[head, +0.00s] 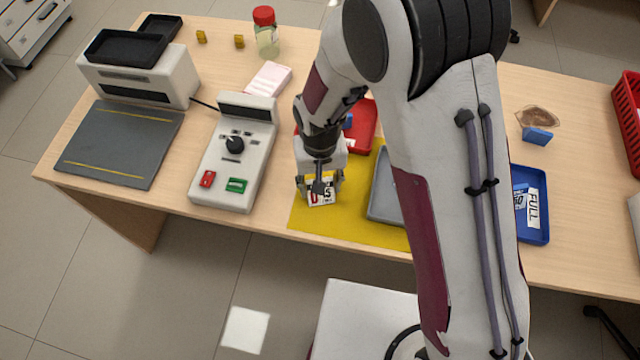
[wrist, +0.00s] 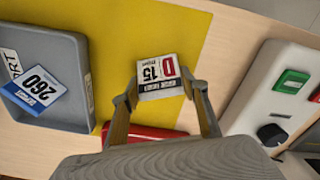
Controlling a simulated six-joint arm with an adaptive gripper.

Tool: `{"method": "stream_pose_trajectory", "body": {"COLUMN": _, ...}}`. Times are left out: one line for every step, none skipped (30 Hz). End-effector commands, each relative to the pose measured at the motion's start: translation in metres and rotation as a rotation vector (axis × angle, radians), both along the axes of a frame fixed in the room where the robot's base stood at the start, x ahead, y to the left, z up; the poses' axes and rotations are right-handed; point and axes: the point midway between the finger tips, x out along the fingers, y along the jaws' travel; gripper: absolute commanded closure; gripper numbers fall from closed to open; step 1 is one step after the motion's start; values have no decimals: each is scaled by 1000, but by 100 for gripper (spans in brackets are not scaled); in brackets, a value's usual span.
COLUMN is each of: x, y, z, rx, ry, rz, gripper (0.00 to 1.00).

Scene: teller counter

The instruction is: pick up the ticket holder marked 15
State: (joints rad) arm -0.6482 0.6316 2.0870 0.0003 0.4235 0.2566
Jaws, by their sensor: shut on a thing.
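The ticket holder marked 15 (wrist: 160,77) is a small white card with a red block with a D, black digits and a dark strip. In the wrist view it sits between the two fingertips of my gripper (wrist: 162,92), which are shut on its sides. In the head view the holder (head: 321,191) shows at the end of my gripper (head: 320,185), over the yellow mat (head: 306,217) near the counter's front edge. I cannot tell whether it touches the mat.
A red tray (head: 367,120) is behind my gripper. A control box (head: 215,180) stands to the left. A blue tray (head: 541,205) is at the right, past my arm.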

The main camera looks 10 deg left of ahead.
Motion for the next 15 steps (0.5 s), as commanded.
{"method": "stream_pose_trajectory", "body": {"x": 0, "y": 0, "z": 2, "rx": 1, "ry": -2, "rz": 0, "gripper": 78}}
{"method": "stream_pose_trajectory", "body": {"x": 1, "y": 0, "z": 4, "rx": 2, "ry": -1, "rz": 0, "gripper": 78}}
{"method": "stream_pose_trajectory", "body": {"x": 1, "y": 1, "z": 7, "rx": 2, "ry": -2, "rz": 0, "gripper": 78}}
{"method": "stream_pose_trajectory", "body": {"x": 1, "y": 1, "z": 9, "rx": 2, "ry": -2, "rz": 0, "gripper": 78}}
{"method": "stream_pose_trajectory", "body": {"x": 1, "y": 1, "z": 11, "rx": 2, "ry": -2, "rz": 0, "gripper": 78}}
{"method": "stream_pose_trajectory", "body": {"x": 1, "y": 1, "z": 15, "rx": 2, "ry": -2, "rz": 0, "gripper": 78}}
{"method": "stream_pose_trajectory", "body": {"x": 1, "y": 1, "z": 17, "rx": 2, "ry": -2, "rz": 0, "gripper": 78}}
{"method": "stream_pose_trajectory", "body": {"x": 1, "y": 1, "z": 21, "rx": 2, "ry": -3, "rz": 0, "gripper": 78}}
{"method": "stream_pose_trajectory", "body": {"x": 1, "y": 1, "z": 25, "rx": 2, "ry": -3, "rz": 0, "gripper": 78}}
{"method": "stream_pose_trajectory", "body": {"x": 1, "y": 1, "z": 29, "rx": 2, "ry": -3, "rz": 0, "gripper": 78}}
{"method": "stream_pose_trajectory", "body": {"x": 1, "y": 1, "z": 32, "rx": 2, "ry": -3, "rz": 0, "gripper": 78}}
{"method": "stream_pose_trajectory", "body": {"x": 1, "y": 1, "z": 38, "rx": 3, "ry": -4, "rz": 0, "gripper": 78}}
{"method": "stream_pose_trajectory", "body": {"x": 1, "y": 1, "z": 42, "rx": 3, "ry": -4, "rz": 0, "gripper": 78}}
{"method": "stream_pose_trajectory", "body": {"x": 1, "y": 1, "z": 46, "rx": 3, "ry": -4, "rz": 0, "gripper": 78}}
{"method": "stream_pose_trajectory", "body": {"x": 1, "y": 1, "z": 51, "rx": 3, "ry": -4, "rz": 0, "gripper": 78}}
